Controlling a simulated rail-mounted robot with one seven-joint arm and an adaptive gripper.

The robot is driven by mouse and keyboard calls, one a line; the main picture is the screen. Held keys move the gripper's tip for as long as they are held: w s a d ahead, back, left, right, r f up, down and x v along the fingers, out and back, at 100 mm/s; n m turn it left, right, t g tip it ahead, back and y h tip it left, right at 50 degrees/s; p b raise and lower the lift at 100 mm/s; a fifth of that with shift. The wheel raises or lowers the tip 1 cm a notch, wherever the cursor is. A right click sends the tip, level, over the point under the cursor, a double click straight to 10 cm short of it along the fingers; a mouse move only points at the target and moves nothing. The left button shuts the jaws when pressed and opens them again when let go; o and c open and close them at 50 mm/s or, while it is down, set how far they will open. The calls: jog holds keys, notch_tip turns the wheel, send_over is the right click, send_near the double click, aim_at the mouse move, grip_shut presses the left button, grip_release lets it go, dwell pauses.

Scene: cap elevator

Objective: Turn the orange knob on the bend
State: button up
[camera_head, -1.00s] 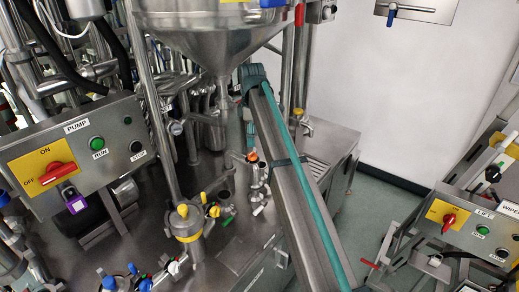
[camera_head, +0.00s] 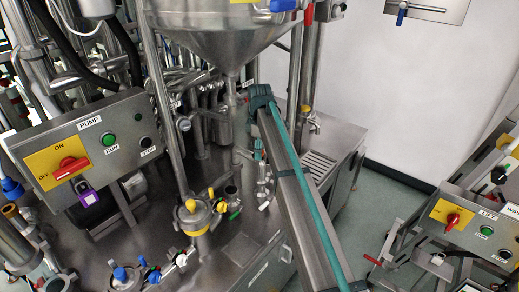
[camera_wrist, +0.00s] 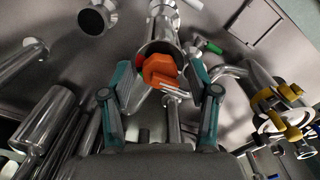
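The orange knob (camera_wrist: 160,71) shows in the wrist view, at the mouth of a shiny metal pipe bend (camera_wrist: 163,30). My gripper (camera_wrist: 161,75) has its two teal-edged fingers apart, one on each side of the knob. The knob lies between the fingertips in the picture. Small gaps seem to remain at its sides, and I cannot tell whether either finger touches it. In the head view I cannot make out the knob; my arm covers part of that area.
In the wrist view, a valve with yellow handles (camera_wrist: 280,105) stands at right and metal pipes (camera_wrist: 45,120) at left. In the head view, the pump control box (camera_head: 85,150) is at left, a steel funnel (camera_head: 215,35) above, and the lift control box (camera_head: 465,225) at right.

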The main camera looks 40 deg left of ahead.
jog(key=c, duration=1)
